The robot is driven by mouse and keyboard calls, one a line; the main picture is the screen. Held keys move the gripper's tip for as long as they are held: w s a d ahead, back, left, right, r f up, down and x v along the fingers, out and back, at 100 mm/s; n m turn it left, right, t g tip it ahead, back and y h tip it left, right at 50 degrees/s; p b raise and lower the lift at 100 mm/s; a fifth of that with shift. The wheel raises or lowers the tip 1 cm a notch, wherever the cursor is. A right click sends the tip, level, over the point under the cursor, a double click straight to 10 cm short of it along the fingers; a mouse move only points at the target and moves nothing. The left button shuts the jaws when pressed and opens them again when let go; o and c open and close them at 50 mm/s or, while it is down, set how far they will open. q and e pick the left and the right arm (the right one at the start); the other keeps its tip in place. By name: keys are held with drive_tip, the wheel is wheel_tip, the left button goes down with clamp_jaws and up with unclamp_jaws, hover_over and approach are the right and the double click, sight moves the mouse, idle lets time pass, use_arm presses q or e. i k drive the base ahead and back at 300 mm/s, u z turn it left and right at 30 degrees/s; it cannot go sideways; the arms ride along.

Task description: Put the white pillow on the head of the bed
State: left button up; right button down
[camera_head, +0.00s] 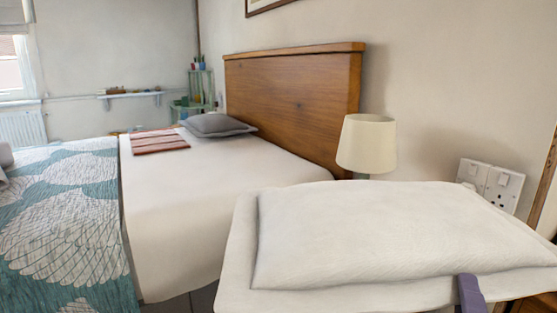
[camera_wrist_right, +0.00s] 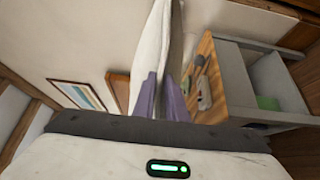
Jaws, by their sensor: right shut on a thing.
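The white pillow (camera_head: 390,235) fills the lower right of the head view, with a flat border around its padded middle. My right gripper (camera_head: 470,293) shows as a purple finger at its near edge. In the right wrist view the purple fingers (camera_wrist_right: 165,98) are shut on the edge of the pillow (camera_wrist_right: 153,45). The bed (camera_head: 205,190) lies to the left, with a wooden headboard (camera_head: 295,95) at its far right side. The bed's near side by the headboard is bare white sheet. The pillow hides part of the bed's near corner. My left gripper is not in view.
A grey pillow (camera_head: 213,125) and a striped cloth (camera_head: 158,141) lie on the bed's far side. A patterned cover (camera_head: 60,220) lies at the left. A lamp (camera_head: 367,145) stands behind the white pillow. Wall sockets (camera_head: 503,188) are at right. The wrist view shows a wood-topped grey cabinet (camera_wrist_right: 232,85).

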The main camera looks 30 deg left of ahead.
sight(246, 165)
drive_tip(key=u, duration=1.15)
drive_tip(key=i, duration=1.35)
drive_tip(key=u, duration=0.1)
